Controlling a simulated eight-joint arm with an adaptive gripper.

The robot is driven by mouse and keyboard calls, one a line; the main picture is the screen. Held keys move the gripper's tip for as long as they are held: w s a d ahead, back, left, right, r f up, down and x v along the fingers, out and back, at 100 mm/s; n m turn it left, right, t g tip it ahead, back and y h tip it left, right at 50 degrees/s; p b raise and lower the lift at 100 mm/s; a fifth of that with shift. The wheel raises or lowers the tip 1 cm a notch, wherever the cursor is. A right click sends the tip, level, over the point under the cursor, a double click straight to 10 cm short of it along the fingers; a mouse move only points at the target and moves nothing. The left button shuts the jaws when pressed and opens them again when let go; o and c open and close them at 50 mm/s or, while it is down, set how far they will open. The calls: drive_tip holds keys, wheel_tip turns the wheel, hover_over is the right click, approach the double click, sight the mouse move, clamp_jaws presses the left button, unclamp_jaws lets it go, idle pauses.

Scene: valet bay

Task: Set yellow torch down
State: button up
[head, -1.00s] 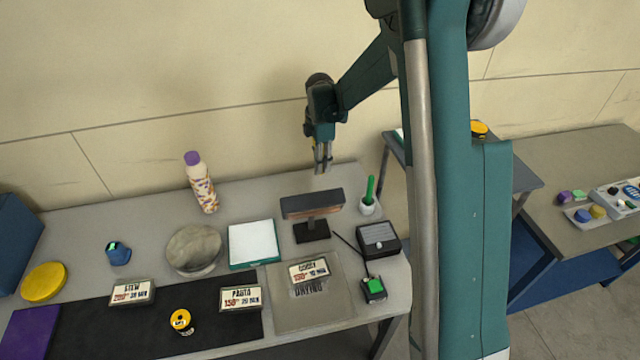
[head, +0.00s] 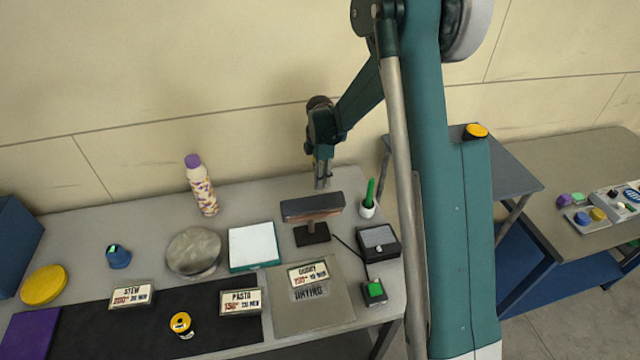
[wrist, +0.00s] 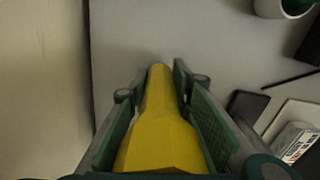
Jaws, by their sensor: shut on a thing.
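The yellow torch (wrist: 160,135) shows in the wrist view between the two green-padded fingers of my gripper (wrist: 158,95). My gripper is shut on it, and its narrow end points away from the camera. In the head view my gripper (head: 322,182) points down at the back of the grey table (head: 120,220), just behind the lamp-like stand (head: 312,206). The torch cannot be made out in the head view. I cannot tell whether it touches the table top.
A white pot with a green stick (head: 368,208) stands right of my gripper, near a black box (head: 379,242). A patterned bottle (head: 202,190) stands to the left. A white-topped box (head: 253,246) and a grey cap (head: 194,250) lie in front. The back strip between bottle and stand is clear.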

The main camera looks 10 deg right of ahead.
drive_tip(key=shift+f, duration=1.2)
drive_tip(key=shift+f, duration=0.2)
drive_tip(key=o, duration=1)
drive_tip(key=shift+r, duration=0.25)
drive_tip(key=shift+r, duration=5.95)
